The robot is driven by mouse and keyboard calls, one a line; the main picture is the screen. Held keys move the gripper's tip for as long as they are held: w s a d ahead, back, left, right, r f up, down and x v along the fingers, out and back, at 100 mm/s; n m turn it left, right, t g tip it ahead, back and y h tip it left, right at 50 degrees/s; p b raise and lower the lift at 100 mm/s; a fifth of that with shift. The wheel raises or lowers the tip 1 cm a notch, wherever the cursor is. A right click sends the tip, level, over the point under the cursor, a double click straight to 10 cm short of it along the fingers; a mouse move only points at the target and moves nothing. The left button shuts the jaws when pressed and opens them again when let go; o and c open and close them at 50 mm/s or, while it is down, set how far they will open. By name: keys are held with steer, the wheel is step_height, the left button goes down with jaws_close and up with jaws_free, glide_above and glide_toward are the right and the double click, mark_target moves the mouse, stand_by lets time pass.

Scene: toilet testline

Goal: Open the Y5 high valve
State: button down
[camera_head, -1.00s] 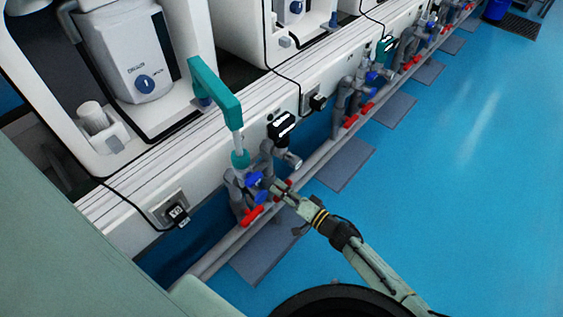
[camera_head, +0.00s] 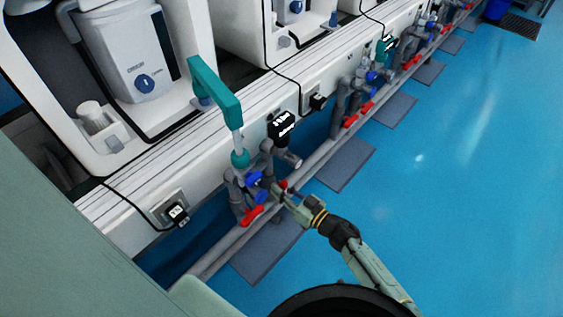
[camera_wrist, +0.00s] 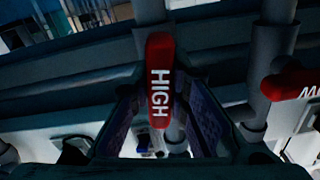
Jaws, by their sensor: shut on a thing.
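The red valve handle marked HIGH (camera_wrist: 160,75) stands upright in the middle of the wrist view, in front of the grey pipes. My gripper (camera_wrist: 162,130) has one finger on each side of its lower end and is shut on it. In the head view my gripper (camera_head: 284,196) reaches the pipes from the lower right. Only a small red part of the handle (camera_head: 283,185) shows there beside the fingertips. The fingers hide the rest.
A second red handle (camera_wrist: 290,85) with partly cut-off lettering is close on the right in the wrist view. Blue valve handles (camera_head: 254,179), another red handle (camera_head: 252,215) and a teal pipe (camera_head: 218,92) crowd the left. The blue floor (camera_head: 450,180) is open on the right.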

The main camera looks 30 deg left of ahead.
steer(key=shift+n, duration=1.1)
steer(key=c, duration=1.5)
jaws_free()
steer(key=d, duration=0.4)
steer(key=s+d, duration=0.1)
steer(key=d, duration=0.7)
steer(key=shift+s, duration=0.3)
